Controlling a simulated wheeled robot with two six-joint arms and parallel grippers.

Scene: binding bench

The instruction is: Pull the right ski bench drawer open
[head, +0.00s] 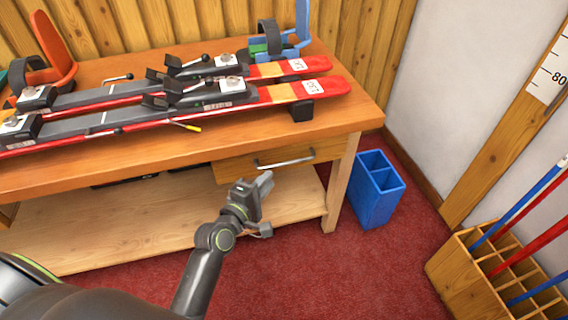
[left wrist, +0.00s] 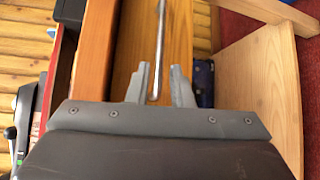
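The right drawer of the ski bench has a wooden front (head: 232,170) with a metal bar handle (head: 285,163), just under the bench top's front edge. The drawer looks shut. My left gripper (head: 265,182) is in front of the drawer, just below the handle in the head view. In the left wrist view its two fingers (left wrist: 161,78) are apart, and the near end of the handle (left wrist: 158,60) shows between them. I cannot tell whether either finger touches the handle. The drawer front (left wrist: 178,45) also shows there. My right gripper is not in view.
Red skis (head: 285,93) lie on the bench top (head: 190,150). A lower shelf (head: 150,220) runs beneath. A blue bin (head: 377,190) stands right of the bench leg (head: 340,185). A wooden pole rack (head: 470,275) is at the lower right. Red floor (head: 320,270) in front is clear.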

